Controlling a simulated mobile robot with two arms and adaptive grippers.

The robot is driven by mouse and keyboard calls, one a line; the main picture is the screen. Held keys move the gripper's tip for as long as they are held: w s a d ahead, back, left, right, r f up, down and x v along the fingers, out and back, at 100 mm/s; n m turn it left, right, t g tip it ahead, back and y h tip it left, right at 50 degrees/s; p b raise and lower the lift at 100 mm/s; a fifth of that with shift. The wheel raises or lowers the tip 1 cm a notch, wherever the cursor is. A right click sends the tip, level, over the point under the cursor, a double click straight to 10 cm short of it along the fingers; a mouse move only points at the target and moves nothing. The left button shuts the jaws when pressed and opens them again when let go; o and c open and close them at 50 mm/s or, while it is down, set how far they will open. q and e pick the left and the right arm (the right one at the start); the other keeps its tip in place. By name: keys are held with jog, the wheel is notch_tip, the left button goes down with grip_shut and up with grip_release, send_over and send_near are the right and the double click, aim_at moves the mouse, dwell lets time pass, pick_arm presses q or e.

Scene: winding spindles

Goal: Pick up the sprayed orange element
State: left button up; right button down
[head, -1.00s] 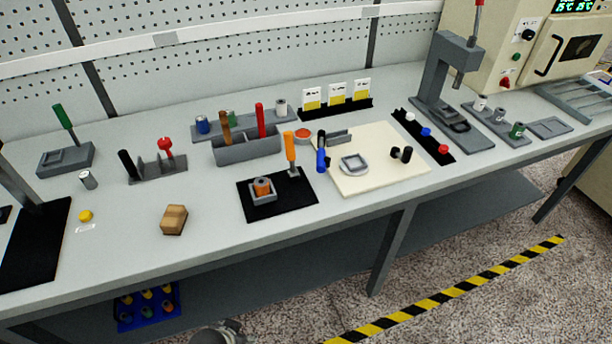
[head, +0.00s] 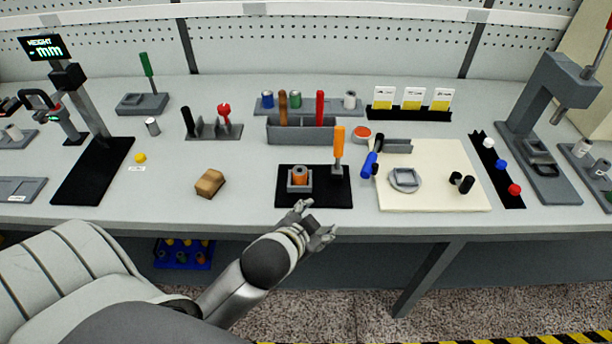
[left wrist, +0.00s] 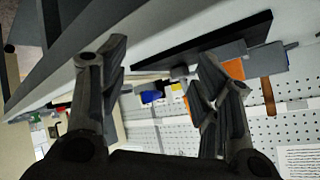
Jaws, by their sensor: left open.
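The orange element (head: 299,174) is a small orange cylinder with a dark hole in its top. It sits upright in a square grey holder (head: 299,187) on a black mat (head: 325,198), in the head view. My left gripper (head: 317,222) is open and empty, at the table's front edge just in front of the mat. It is apart from the element. In the left wrist view, its two fingers (left wrist: 160,58) are spread, and the black mat (left wrist: 200,43) shows beyond them. An orange patch (left wrist: 234,69) is partly behind the right finger; I cannot tell which orange thing it is. My right gripper is not in view.
An orange-handled tool (head: 339,142) stands at the mat's back right. A blue-handled tool (head: 371,160) lies by the cream board (head: 430,197). A wooden block (head: 210,182) is left of the mat. A grey bin (head: 300,132) stands behind. The table between block and mat is clear.

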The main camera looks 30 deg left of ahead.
pick_arm(q)
jog(key=w+d+r+m+t+h, duration=0.35)
jog(key=w+r+m+t, duration=0.2)
jog(key=r, duration=0.45)
jog(key=w+d+r+m+t+h, duration=0.2)
jog(key=w+d+r+m+t, duration=0.2)
jog(key=w+r, duration=0.45)
jog(key=s+d+r+m+g+h, duration=0.25)
jog(key=d+m+g+h, duration=0.35)
jog(key=m, duration=0.5)
jog(key=s+d+r+m+g+h, duration=0.2)
jog(key=d+r+m+g+h, duration=0.25)
jog(key=d+m+h, duration=0.55)
jog(key=m+g+y+p, duration=0.1)
jog(key=m+g+y, duration=0.95)
jog(key=y, duration=0.95)
send_over(300, 170)
jog(key=shift+t, duration=0.45)
jog(key=f, duration=1.8)
jog(key=shift+w+a+f, duration=0.15)
jog(key=shift+w+f, duration=0.1)
jog(key=shift+w, duration=0.05)
jog(key=f+p, duration=0.2)
jog(key=f, duration=0.2)
jog(key=shift+s+f+p, duration=0.3)
jog(key=shift+s+p, duration=0.1)
jog(key=shift+f, duration=0.3)
jog(key=shift+w, duration=0.1)
